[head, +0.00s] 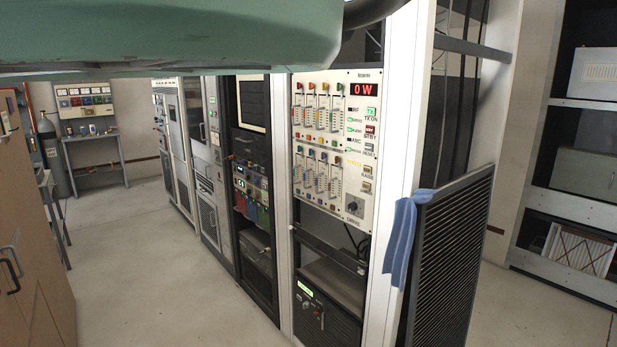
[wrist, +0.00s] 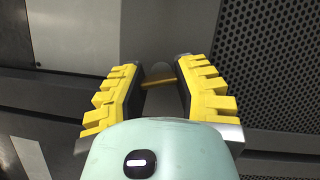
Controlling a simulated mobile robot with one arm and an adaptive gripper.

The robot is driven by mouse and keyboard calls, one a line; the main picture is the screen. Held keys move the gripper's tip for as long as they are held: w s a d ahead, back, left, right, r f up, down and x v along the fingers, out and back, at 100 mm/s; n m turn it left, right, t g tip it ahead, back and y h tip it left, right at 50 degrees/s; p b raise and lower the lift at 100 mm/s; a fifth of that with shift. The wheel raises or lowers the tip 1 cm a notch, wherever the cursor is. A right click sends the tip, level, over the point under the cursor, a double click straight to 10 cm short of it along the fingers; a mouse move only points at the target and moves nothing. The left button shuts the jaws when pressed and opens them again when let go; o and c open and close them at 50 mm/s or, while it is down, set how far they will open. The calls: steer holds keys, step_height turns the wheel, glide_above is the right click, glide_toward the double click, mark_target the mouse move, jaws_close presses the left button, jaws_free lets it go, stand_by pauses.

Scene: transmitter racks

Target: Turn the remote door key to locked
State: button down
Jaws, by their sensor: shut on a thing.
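In the wrist view, my gripper (wrist: 158,70) has two yellow ribbed fingers standing a little apart. They are shut on a small brass-coloured piece, which looks like the key (wrist: 160,80). It sits between the fingertips against a dark grey panel (wrist: 70,98). Its lock face and any locked or unlocked marking are hidden or too small to read, so I cannot tell which way the key is turned. In the head view neither the gripper nor the key can be made out.
A perforated metal panel (wrist: 270,70) lies right of the fingers in the wrist view. In the head view, a transmitter rack (head: 336,150) reads 0 W. A blue cloth (head: 403,235) hangs on a louvred panel (head: 450,265). The aisle floor (head: 160,270) is clear.

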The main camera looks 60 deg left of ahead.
steer(key=shift+s+d+m+y+b, duration=0.1)
steer(key=shift+s+m+y+b, duration=0.15)
steer(key=shift+m, duration=0.5)
steer(key=shift+s+d+m+y+b, duration=0.1)
steer(key=shift+m+y+b, duration=0.25)
steer(key=shift+m, duration=0.4)
steer(key=shift+r, duration=0.1)
steer(key=c, duration=1)
jaws_free()
steer(key=o, duration=0.4)
steer(key=shift+w+a, duration=0.1)
steer(key=shift+w, duration=0.05)
steer(key=shift+w+a, duration=0.1)
steer(key=shift+w+a, duration=0.15)
steer(key=shift+a, duration=0.15)
steer(key=v, duration=1.1)
steer(key=shift+a, duration=0.1)
